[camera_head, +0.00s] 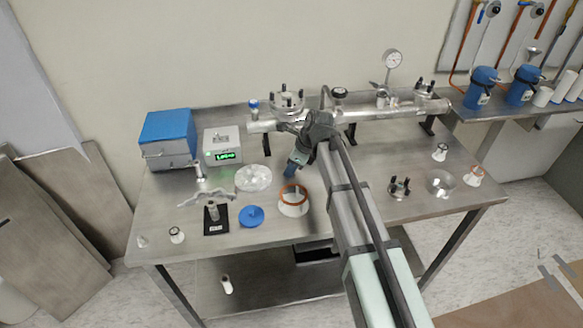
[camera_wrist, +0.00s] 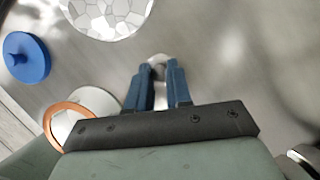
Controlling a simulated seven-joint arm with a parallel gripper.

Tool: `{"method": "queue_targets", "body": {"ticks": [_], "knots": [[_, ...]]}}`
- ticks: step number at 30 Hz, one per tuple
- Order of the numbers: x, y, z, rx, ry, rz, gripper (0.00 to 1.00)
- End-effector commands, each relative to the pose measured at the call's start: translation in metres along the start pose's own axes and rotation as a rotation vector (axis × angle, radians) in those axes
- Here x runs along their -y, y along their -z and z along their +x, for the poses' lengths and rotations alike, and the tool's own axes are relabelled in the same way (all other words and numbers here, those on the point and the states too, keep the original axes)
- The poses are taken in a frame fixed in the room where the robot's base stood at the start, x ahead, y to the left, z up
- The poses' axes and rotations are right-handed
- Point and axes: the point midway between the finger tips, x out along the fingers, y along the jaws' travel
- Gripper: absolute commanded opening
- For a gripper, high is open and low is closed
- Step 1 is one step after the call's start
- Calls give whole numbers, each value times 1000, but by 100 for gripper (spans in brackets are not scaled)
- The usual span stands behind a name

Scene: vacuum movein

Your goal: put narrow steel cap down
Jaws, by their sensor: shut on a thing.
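My gripper (camera_wrist: 159,80) shows in the wrist view with its two blue fingers nearly together, shut on the narrow steel cap (camera_wrist: 157,59). Only a small pale, shiny part of the cap shows beyond and between the fingertips; the fingers hide the rest. In the head view my gripper (camera_head: 290,172) points down over the middle of the steel table (camera_head: 335,243), and the cap cannot be made out there. I cannot tell whether the cap touches the table top.
A white part with an orange ring (camera_head: 293,201), a clear faceted dish (camera_head: 253,178) and a blue knobbed disc (camera_head: 251,216) stand left of and in front of my gripper. A steel pipe assembly (camera_head: 375,112) runs along the back.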

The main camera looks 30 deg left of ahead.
Motion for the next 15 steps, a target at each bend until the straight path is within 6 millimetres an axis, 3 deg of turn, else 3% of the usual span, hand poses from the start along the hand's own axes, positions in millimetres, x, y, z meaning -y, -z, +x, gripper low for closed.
{"method": "queue_targets", "body": {"ticks": [3,4,9,12,15], "knots": [[0,1,2,0,0,0,0],[0,1,3,0,0,0,21],[0,1,2,0,0,0,37],[0,1,2,0,0,0,45],[0,1,2,0,0,0,45]]}}
